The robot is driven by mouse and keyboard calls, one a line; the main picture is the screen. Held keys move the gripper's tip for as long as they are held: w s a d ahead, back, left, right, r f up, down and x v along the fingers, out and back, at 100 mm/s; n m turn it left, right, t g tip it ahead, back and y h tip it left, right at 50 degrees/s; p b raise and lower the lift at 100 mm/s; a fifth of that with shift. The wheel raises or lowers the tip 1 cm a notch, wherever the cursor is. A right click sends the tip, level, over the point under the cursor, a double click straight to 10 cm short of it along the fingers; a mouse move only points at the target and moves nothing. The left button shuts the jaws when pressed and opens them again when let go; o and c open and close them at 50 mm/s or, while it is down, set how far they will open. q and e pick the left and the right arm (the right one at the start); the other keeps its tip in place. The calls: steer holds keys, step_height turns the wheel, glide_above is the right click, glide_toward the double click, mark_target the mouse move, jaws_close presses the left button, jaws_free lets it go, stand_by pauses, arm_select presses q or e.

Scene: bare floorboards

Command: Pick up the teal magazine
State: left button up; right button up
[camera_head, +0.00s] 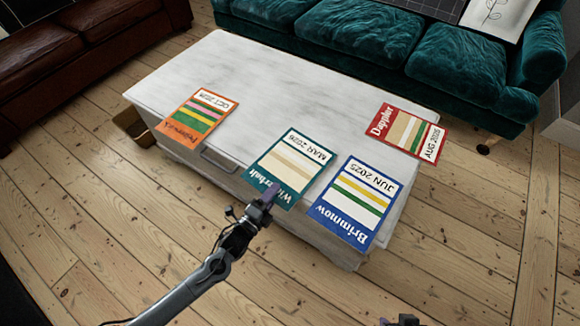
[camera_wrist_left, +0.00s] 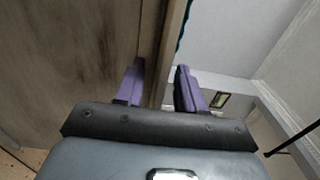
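The teal magazine (camera_head: 262,183) lies on the white coffee table, its lower end sticking out past the front edge. My left gripper (camera_head: 269,196) is at that overhanging end, close to its lower edge. In the left wrist view the purple fingers of my left gripper (camera_wrist_left: 159,86) are apart, with nothing clamped. A thin teal edge (camera_wrist_left: 182,38), likely the magazine seen edge-on, shows ahead near the right finger. I cannot tell whether it touches. Only the tip of my right gripper (camera_head: 397,321) shows at the bottom of the head view; its opening is unclear.
The white table (camera_head: 240,85) also holds an orange magazine (camera_head: 179,136), a blue magazine (camera_head: 331,212) and a red magazine (camera_head: 388,113), all at its edges. A teal sofa (camera_head: 365,35) and a brown sofa (camera_head: 75,45) stand behind. Floorboards in front are clear.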

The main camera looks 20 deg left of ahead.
arm_select(q)
steer(key=shift+s+a, duration=0.1)
steer(key=shift+c, duration=0.3)
jaws_close()
steer(key=shift+r, duration=0.1)
